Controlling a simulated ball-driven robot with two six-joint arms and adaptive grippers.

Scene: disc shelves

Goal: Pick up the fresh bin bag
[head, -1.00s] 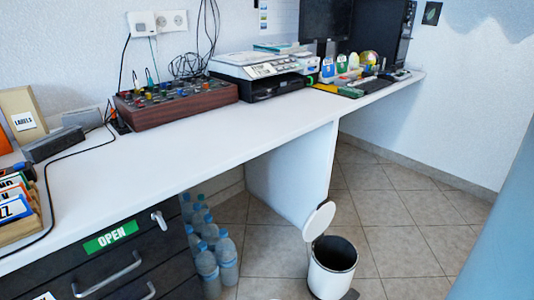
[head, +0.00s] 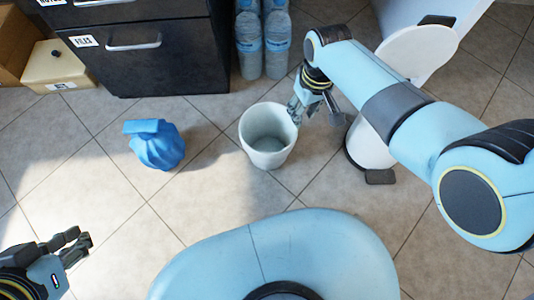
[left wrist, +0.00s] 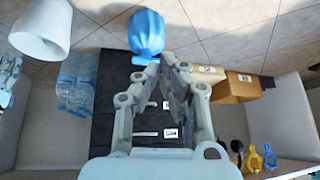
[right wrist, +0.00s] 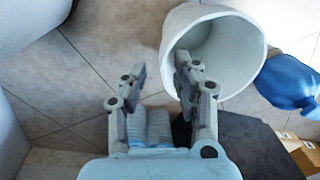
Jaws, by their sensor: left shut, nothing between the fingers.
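A blue bag (head: 157,146), gathered at its top, stands on the tiled floor left of the white bucket (head: 267,136). I cannot tell whether it is the fresh bag; no other bag shows. It also shows in the left wrist view (left wrist: 146,33), beyond the fingertips, and at the right edge of the right wrist view (right wrist: 288,82). My left gripper (head: 82,242) is shut and empty, low at the left, apart from the bag. My right gripper (head: 298,108) is at the bucket's right rim; in the right wrist view its fingers (right wrist: 160,72) are apart near that rim.
The white bin with a raised round lid (head: 418,52) stands right of the bucket, partly behind my right arm. Floor around the blue bag is clear.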

